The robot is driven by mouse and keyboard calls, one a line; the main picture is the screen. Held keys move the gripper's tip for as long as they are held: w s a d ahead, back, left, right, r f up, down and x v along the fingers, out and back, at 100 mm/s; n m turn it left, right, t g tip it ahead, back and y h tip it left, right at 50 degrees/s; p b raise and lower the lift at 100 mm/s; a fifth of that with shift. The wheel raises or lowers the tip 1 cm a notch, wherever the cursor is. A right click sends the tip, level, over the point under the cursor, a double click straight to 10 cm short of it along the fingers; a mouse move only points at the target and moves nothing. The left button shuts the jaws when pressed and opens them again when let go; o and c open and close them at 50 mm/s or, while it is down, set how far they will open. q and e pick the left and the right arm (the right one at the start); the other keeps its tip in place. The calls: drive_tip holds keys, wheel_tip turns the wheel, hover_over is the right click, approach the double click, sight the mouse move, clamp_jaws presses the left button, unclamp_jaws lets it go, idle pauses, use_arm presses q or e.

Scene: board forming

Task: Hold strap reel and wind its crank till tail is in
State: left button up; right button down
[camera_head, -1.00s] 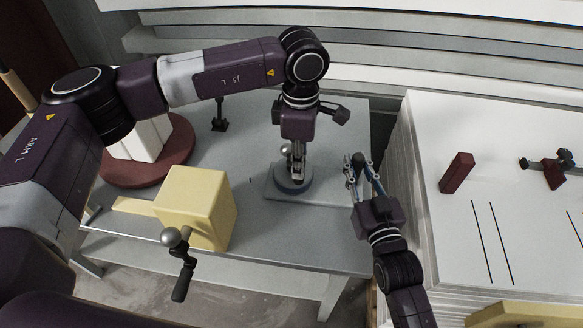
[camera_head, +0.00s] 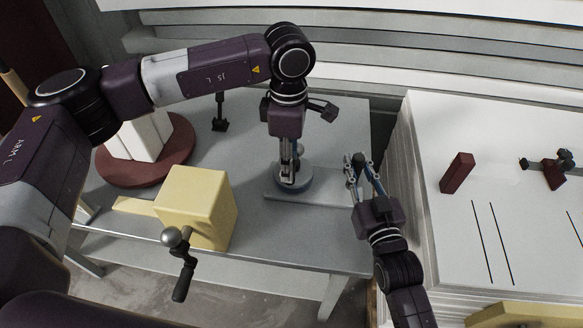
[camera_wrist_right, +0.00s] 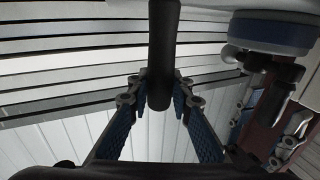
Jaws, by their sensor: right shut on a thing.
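A round grey-and-blue piece (camera_head: 303,184), which looks like the reel, sits at the left end of a flat grey plate (camera_head: 325,193) on the bench. The right wrist view shows its blue rim (camera_wrist_right: 270,35). My left gripper (camera_head: 289,178) points down over it, and its fingers partly hide it. In the right wrist view the left fingers look apart beside a dark knob. My right gripper (camera_head: 361,160) is right of the plate, shut on a dark rod-like handle (camera_wrist_right: 164,45). What this handle joins is out of view. I cannot make out the strap tail.
A yellow box (camera_head: 200,195) with a ball-ended crank (camera_head: 182,280) stands at the bench's front left. A dark red round base (camera_head: 170,170) carries white blocks. A small black stand (camera_head: 220,122) is behind. A tall white board stack (camera_head: 485,130), with a red block (camera_head: 457,173), borders the right.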

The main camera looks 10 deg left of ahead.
use_arm(q)
wheel_tip(320, 180, up, 11)
drive_tip(key=shift+s+r, duration=0.1)
drive_tip(key=shift+r, duration=0.1)
use_arm(e)
drive_tip(key=shift+f, duration=0.15)
drive_tip(key=c, duration=1.7)
unclamp_jaws()
drive_tip(key=shift+o, duration=0.2)
drive_tip(key=v, duration=1.2)
use_arm(q)
drive_tip(key=shift+f, duration=0.1)
use_arm(e)
drive_tip(key=shift+d, duration=0.1)
